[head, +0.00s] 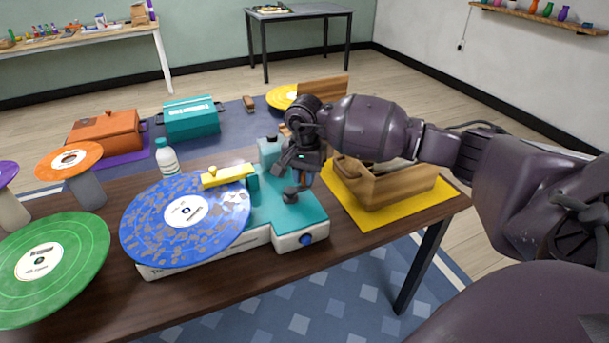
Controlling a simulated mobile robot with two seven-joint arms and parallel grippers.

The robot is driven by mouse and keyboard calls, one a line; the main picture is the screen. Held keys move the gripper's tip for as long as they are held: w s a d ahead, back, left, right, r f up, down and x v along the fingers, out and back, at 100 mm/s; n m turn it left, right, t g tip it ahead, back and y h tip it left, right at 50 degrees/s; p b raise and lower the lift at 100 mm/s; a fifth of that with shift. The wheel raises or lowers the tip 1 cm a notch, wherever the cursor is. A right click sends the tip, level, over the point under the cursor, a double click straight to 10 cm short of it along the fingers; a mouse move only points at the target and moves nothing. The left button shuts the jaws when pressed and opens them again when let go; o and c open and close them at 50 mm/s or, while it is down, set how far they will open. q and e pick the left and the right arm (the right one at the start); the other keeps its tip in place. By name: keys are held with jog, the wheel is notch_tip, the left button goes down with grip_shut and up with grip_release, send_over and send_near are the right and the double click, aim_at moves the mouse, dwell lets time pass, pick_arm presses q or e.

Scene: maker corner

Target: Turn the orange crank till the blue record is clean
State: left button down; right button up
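The blue record (222,207) lies on the teal and white cleaning machine (300,213), with brownish-grey dirt patches over much of its surface. A yellow arm (227,176) reaches over its far edge. My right gripper (296,176) points down over the machine's right part, beside a dark round knob. A small orange bit, perhaps the crank, shows at the fingers; the rest of the crank is hidden behind my gripper. I cannot tell whether the fingers are closed on it. My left gripper is out of view.
A green record (70,262) and an orange record (69,159) sit on stands at left. A white bottle (166,157) stands behind the blue record. A wooden rack (400,188) on a yellow mat (366,218) is close at right. Orange (107,134) and teal (190,122) boxes are behind.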

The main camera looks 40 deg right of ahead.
grip_shut()
